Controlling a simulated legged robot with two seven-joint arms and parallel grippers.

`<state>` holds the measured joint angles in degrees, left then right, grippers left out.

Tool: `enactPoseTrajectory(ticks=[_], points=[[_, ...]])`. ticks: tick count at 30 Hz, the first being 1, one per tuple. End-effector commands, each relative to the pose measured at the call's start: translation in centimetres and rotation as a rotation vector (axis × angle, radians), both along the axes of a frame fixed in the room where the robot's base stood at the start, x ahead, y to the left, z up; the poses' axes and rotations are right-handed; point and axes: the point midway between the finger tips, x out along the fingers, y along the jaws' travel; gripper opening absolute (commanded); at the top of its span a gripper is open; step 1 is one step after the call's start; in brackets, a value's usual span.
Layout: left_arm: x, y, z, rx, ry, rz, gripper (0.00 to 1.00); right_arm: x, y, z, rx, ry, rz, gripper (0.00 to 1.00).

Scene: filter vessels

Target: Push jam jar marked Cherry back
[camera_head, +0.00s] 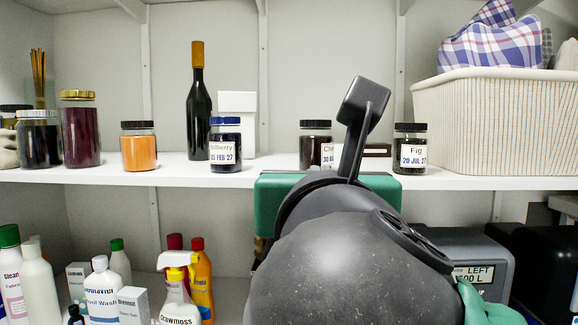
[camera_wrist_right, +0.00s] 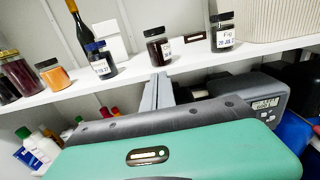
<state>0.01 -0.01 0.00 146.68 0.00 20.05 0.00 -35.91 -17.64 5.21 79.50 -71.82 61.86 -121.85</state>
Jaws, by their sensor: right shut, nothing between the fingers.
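The Cherry jam jar (camera_head: 313,148) is dark with a black lid and stands upright near the shelf's front. My right gripper (camera_wrist_right: 158,88) is shut and empty, with grey fingers pointing towards the shelf just below the jar in that view; contact cannot be made out. In the head view its green housing shows partly behind my dark wrist, and its fingertips are hidden. My left gripper is not in view.
On the white shelf (camera_head: 250,172), a Bilberry jar (camera_head: 225,150) stands left and a Fig jar (camera_head: 410,152) right of Cherry. A dark bottle (camera_head: 198,115), white box (camera_head: 237,115) and wicker basket (camera_head: 495,125) stand nearby. Cleaning bottles (camera_head: 100,290) stand below.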

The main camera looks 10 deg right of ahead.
Motion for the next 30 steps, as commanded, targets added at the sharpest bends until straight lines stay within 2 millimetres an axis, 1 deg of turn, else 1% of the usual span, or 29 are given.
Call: enactPoseTrajectory(ticks=[2, 5, 7, 10, 12, 18, 21, 25, 30], points=[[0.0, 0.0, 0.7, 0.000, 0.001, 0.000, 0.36, 0.6, -0.1, 0.4, -0.010, 0.001, -0.003, 0.00], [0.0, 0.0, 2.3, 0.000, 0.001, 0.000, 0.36, 2.1, -0.5, 0.6, -0.010, 0.004, -0.002, 0.00], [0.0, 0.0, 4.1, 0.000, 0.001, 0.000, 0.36, 3.2, -0.8, 1.1, -0.010, 0.005, -0.003, 0.00], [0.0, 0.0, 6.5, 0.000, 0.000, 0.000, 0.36, 4.9, -1.2, 1.0, -0.010, 0.007, 0.000, 0.00], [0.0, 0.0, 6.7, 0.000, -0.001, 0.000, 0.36, 6.4, -1.6, 0.3, -0.008, 0.008, -0.001, 0.00], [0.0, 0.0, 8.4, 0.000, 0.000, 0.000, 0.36, 10.6, -2.7, 0.2, -0.008, 0.006, 0.000, 0.00], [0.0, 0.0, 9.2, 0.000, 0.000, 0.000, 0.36, 12.1, -3.2, 0.1, -0.008, 0.006, 0.000, 0.00], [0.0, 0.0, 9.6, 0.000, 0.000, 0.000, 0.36, 13.3, -3.6, -0.1, -0.005, 0.005, 0.000, 0.00], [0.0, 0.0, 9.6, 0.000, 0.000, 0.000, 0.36, 13.6, -3.7, -0.2, -0.004, 0.003, 0.001, 0.00]])
